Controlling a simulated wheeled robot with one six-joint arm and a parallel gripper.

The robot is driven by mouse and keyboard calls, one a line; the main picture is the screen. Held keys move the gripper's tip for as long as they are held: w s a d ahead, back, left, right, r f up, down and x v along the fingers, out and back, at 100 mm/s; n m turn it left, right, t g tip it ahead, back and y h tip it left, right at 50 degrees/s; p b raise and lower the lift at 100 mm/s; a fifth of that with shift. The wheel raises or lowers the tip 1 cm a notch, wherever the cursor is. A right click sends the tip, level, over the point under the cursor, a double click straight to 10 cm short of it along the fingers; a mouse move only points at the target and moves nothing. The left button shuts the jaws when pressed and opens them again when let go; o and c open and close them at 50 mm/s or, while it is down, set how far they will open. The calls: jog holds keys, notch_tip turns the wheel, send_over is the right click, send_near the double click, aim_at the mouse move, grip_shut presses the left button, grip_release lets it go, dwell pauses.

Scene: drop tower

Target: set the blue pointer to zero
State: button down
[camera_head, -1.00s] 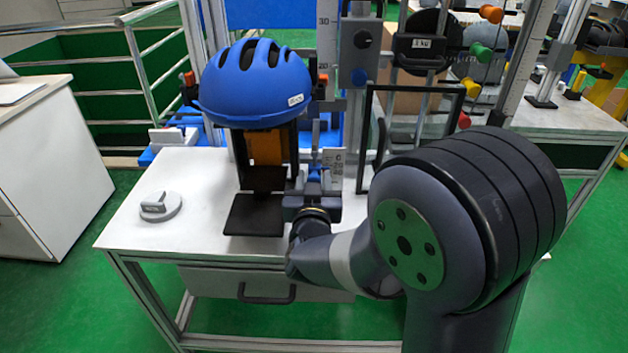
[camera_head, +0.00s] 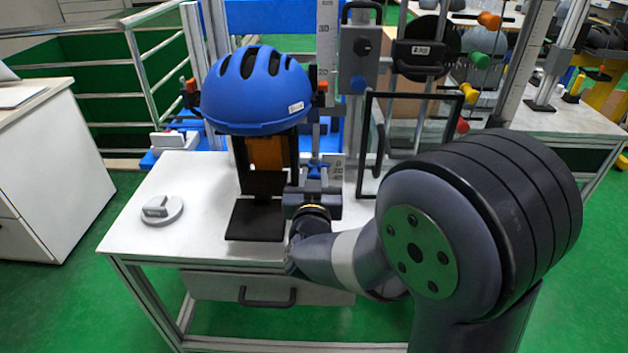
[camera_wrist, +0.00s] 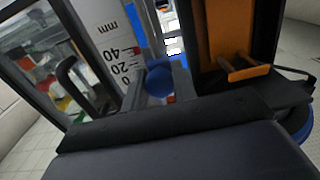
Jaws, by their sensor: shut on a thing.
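The blue pointer (camera_wrist: 159,80) shows as a blue knob between the grey fingers of my gripper (camera_wrist: 162,88) in the wrist view. My gripper is shut on it. In the head view, the pointer's blue top (camera_head: 318,168) shows just above my gripper (camera_head: 316,182). A white millimetre scale (camera_wrist: 103,38) stands left of the pointer in the wrist view, with 40, 20 and 0 printed down it. The knob lies near the level of the 0, but its exact reading cannot be told. The scale (camera_head: 337,164) is partly hidden behind my gripper in the head view.
A blue helmet (camera_head: 256,92) sits on the drop tower, left of my gripper, above an orange block (camera_head: 267,153) and black base plate (camera_head: 256,220). A black-framed panel (camera_head: 368,140) stands close on the right. A grey disc (camera_head: 162,210) lies on the white bench's left.

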jog(key=shift+r, duration=0.4)
jog(key=c, duration=1.2)
grip_release()
jog(key=shift+s+f, duration=0.1)
jog(key=s, duration=0.5)
jog(key=s+p, duration=0.1)
jog(key=s, duration=0.4)
jog(key=shift+s+a, duration=0.2)
jog(key=shift+s, duration=0.15)
jog(key=shift+w, duration=0.1)
jog(key=w, duration=0.3)
jog(key=w+b, duration=0.1)
jog(key=w, duration=0.3)
jog(key=w+f+b, duration=0.1)
jog(key=w, duration=0.2)
jog(key=shift+w+d, duration=0.2)
jog(key=shift+w, duration=0.2)
jog(key=shift+f+b, duration=0.4)
jog(key=shift+f, duration=0.4)
